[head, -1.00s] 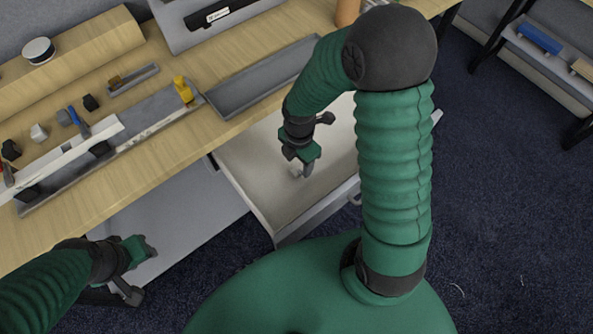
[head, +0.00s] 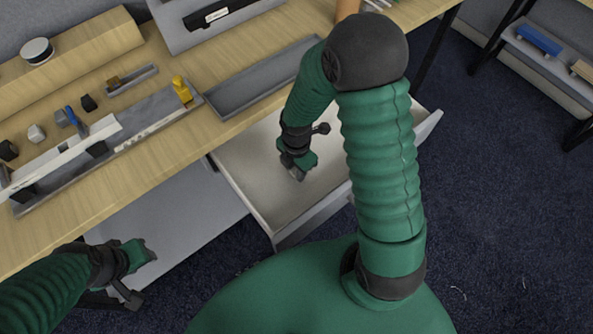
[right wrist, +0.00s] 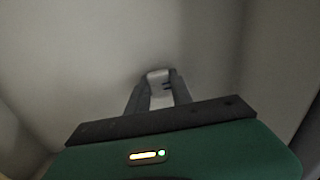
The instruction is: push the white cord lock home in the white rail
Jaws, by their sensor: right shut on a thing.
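My right gripper (head: 297,175) is down inside the open drawer. In the right wrist view its two fingers (right wrist: 158,90) are shut on a small white piece, which looks like the white cord lock (right wrist: 158,75). The fingers hide much of it. The white rail (head: 65,155) lies on dark supports at the left of the table, far from my right gripper. My left gripper (head: 147,252) is low at the left, in front of the table; its finger gap cannot be made out.
The open drawer (head: 240,195) has pale walls around my right gripper. On the table are a grey tray (head: 262,80), a yellow piece (head: 181,88), a blue-handled tool (head: 72,115) and a small white block (head: 37,133). Dark carpet lies right.

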